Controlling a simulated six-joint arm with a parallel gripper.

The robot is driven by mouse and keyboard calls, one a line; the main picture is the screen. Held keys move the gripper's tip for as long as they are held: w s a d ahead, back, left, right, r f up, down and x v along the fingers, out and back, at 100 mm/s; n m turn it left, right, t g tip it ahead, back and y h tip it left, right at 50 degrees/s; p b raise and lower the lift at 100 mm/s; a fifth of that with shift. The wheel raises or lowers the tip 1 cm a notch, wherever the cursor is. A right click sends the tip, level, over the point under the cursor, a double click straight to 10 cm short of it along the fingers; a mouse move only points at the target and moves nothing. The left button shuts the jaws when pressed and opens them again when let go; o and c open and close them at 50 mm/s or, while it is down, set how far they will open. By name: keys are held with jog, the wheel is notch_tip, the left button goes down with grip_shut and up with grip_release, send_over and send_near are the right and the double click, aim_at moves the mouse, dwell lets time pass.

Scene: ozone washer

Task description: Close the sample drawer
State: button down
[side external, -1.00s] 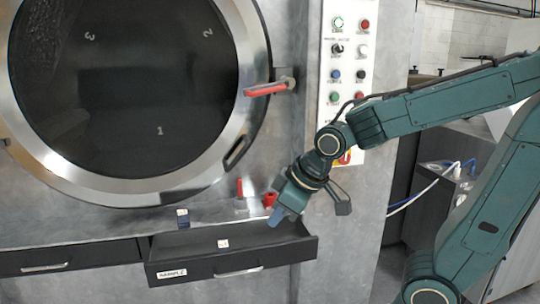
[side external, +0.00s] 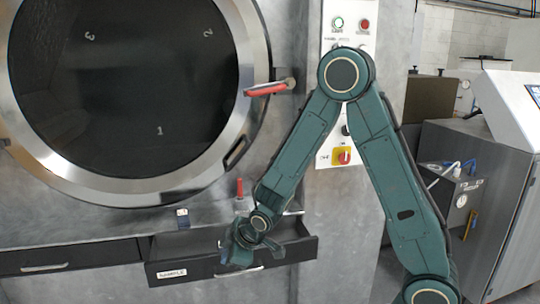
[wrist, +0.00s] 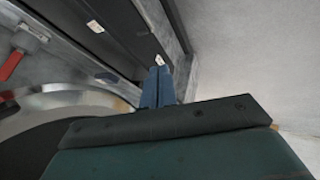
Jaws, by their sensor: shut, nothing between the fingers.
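The dark sample drawer (side external: 200,270) stands pulled out below the round door in the side view. Its front carries a white SAMPLE label (side external: 171,273) and a silver handle (side external: 250,269). My gripper (side external: 233,258) is in front of the middle of the drawer, hiding part of its interior and front edge. In the wrist view its blue fingers (wrist: 158,86) are together with nothing between them, close to a dark drawer surface. I cannot tell whether they touch the drawer.
Another dark drawer (side external: 65,258) is at the left. The round glass door (side external: 125,95) has a red handle (side external: 265,90). A button panel (side external: 348,20) is at the right.

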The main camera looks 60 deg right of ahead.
jog(key=f, duration=0.1)
jog(key=w+f, duration=0.1)
jog(key=f, duration=0.1)
jog(key=shift+f+n, duration=0.15)
jog(key=shift+n, duration=0.25)
jog(key=shift+f, duration=0.1)
send_near(205, 273)
jog(key=f, duration=0.1)
jog(key=w+f, duration=0.1)
jog(key=f, duration=0.2)
jog(key=shift+w+a, duration=0.2)
jog(key=shift+a, duration=0.15)
jog(key=shift+w+d, duration=0.55)
